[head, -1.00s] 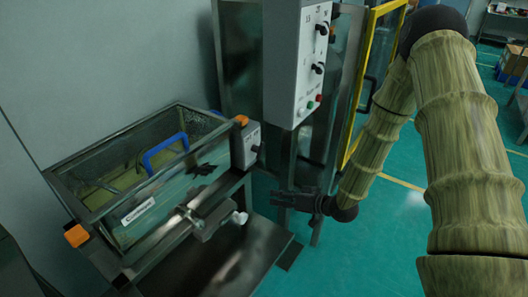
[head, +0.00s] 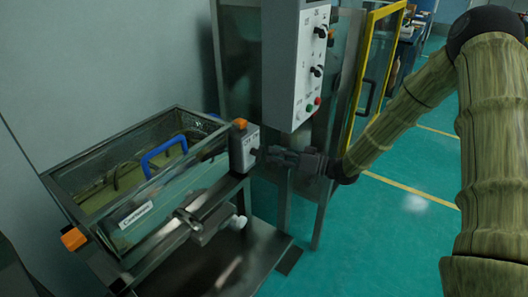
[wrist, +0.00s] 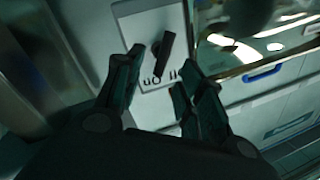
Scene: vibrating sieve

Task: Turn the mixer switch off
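The mixer switch is a black lever knob (wrist: 166,46) on a pale plate (wrist: 138,22) in the wrist view. In the head view its small grey box (head: 240,149) sits at the right corner of the glass tank, and the knob (head: 256,151) shows on its right face. My gripper (head: 270,155) is level with the knob and close to it, to its right. In the wrist view my gripper (wrist: 160,68) is open, with dark fingers left and right of the knob's lower end. I cannot tell whether a finger touches the knob.
The glass-walled tank (head: 176,204) with a blue handle (head: 163,152) stands at left. A control panel (head: 312,62) with black knobs and red and green buttons hangs above my gripper. A yellow-framed door (head: 365,75) is behind.

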